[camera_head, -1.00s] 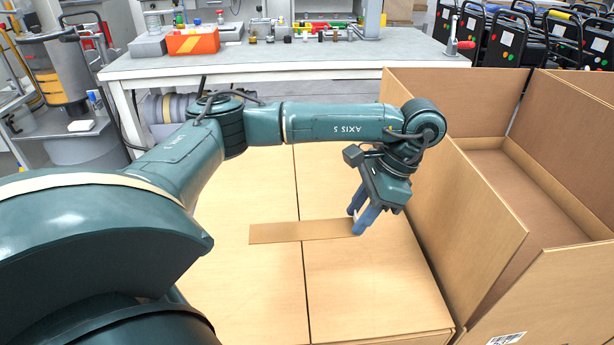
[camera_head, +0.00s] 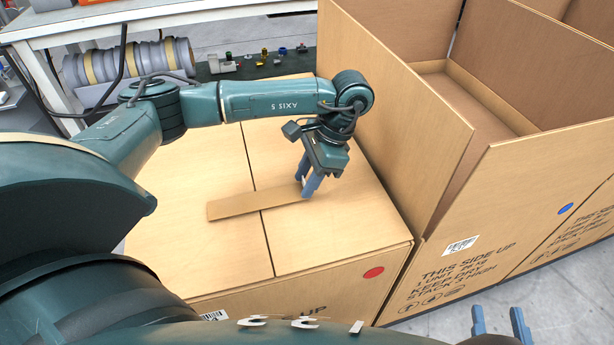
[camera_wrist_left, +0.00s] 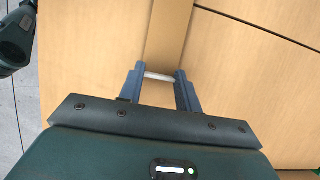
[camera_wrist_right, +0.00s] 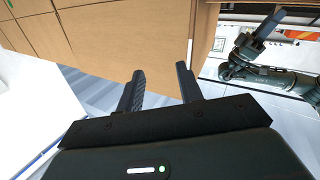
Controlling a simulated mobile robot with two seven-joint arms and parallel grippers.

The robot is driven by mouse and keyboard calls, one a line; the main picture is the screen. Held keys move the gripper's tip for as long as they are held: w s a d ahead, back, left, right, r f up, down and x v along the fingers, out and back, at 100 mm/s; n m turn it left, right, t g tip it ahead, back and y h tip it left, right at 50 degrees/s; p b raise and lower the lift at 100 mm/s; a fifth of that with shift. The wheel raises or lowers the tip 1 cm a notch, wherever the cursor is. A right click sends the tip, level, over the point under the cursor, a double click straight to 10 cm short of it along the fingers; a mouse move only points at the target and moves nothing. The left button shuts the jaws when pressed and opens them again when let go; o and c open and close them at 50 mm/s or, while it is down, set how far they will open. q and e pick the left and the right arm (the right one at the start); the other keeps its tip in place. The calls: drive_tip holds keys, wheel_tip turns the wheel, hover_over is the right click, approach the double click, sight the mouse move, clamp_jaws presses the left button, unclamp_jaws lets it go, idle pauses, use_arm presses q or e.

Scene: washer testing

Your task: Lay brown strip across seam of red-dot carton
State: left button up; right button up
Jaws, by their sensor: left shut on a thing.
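The red-dot carton (camera_head: 185,235) is closed, its top flaps meeting at a dark seam (camera_head: 262,230). Its red dot (camera_head: 373,272) is on the front face. The brown strip (camera_head: 250,204) lies crosswise over the seam in the head view, part of it on each flap. I cannot tell if it touches the carton all along. My left gripper (camera_head: 308,188) is shut on the strip's right end, low over the right flap. In the left wrist view the strip (camera_wrist_left: 168,35) runs away from between the fingers. My right gripper (camera_head: 499,326) is open and empty, beyond the carton's front right.
A tall open carton (camera_head: 415,150) stands close against the right side. Another carton with a blue dot (camera_head: 565,209) is at the far right. A workbench (camera_head: 120,22) stands behind, with grey and tan rolls (camera_head: 130,62) under it. Bare floor (camera_head: 445,305) shows at front right.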

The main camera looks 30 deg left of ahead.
use_arm(q)
drive_tip(key=shift+f, duration=0.3)
drive_tip(key=o, duration=1)
drive_tip(key=shift+r, duration=0.15)
